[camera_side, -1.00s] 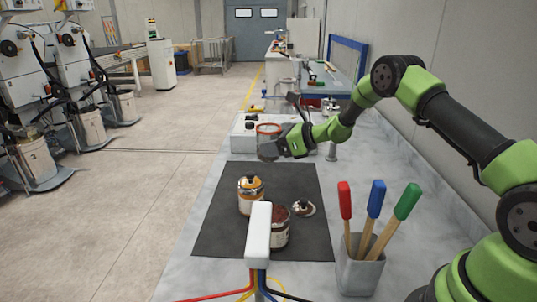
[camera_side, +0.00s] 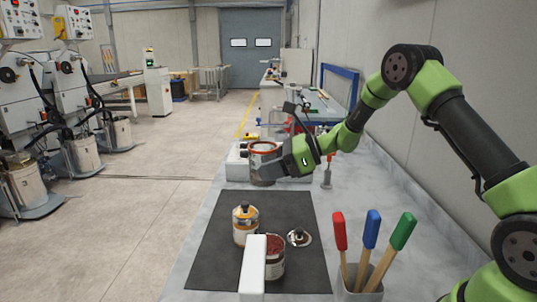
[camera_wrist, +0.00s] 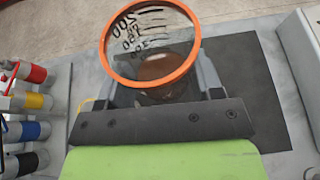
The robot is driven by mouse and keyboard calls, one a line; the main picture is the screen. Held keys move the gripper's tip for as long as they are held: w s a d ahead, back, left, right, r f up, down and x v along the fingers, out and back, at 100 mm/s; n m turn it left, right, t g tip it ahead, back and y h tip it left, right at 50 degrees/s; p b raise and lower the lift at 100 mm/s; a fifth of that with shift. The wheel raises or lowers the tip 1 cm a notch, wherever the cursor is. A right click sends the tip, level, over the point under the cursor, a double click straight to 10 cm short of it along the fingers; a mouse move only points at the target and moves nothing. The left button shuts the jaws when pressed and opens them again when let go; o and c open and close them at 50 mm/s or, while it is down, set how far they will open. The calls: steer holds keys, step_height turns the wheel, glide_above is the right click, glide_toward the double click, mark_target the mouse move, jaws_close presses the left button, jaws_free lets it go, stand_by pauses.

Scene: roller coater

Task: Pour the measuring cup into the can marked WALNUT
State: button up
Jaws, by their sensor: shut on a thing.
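My gripper (camera_side: 280,166) is shut on the clear measuring cup (camera_side: 263,164), which has an orange rim and looks upright, held beyond the far edge of the dark mat. In the wrist view, the cup (camera_wrist: 150,42) shows black graduation numbers and brown contents low inside. An open can (camera_side: 277,262) with reddish-brown contents stands on the mat, partly hidden by a white post. A closed can (camera_side: 245,228) with a black-knobbed lid stands behind it to the left. A loose lid (camera_side: 299,238) lies right of the open can. I cannot read either can's label.
The white post (camera_side: 253,268) rises in front of the open can. A holder (camera_side: 360,292) with red, blue and green-handled tools stands at the right front. The dark mat (camera_side: 215,250) is bare at its left. A light box (camera_side: 237,165) stands behind the cup.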

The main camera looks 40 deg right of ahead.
steer(key=s+a+r+n+g+y, duration=0.1)
steer(key=s+a+n+g+y, duration=0.1)
steer(key=s+a+n+g, duration=0.3)
steer(key=s+a+y, duration=0.2)
steer(key=s+a, duration=0.1)
steer(key=s, duration=0.4)
step_height(320, 180, down, 10)
steer(key=s+m+g+y, duration=0.2)
steer(key=m+g, duration=0.2)
steer(key=m, duration=0.4)
steer(key=shift+s+g+y, duration=0.15)
steer(key=shift+g+y, duration=0.25)
steer(key=shift+a+r+m, duration=0.1)
steer(key=shift+r+m, duration=0.05)
steer(key=shift+m, duration=0.15)
steer(key=shift+r+m, duration=0.1)
steer(key=shift+m, duration=0.2)
steer(key=shift+w+r+m+g+y, duration=0.25)
steer(key=shift+r+m+g+y, duration=0.3)
steer(key=shift+m, duration=0.45)
stand_by(0.6)
steer(key=shift+w+d+r+m+y, duration=0.15)
steer(key=shift+w+r+m+y, duration=0.15)
steer(key=shift+m, duration=0.45)
steer(key=shift+w+d+r+m+y, duration=0.15)
steer(key=shift+r+m+y, duration=0.2)
steer(key=shift+m, duration=0.4)
stand_by(1.4)
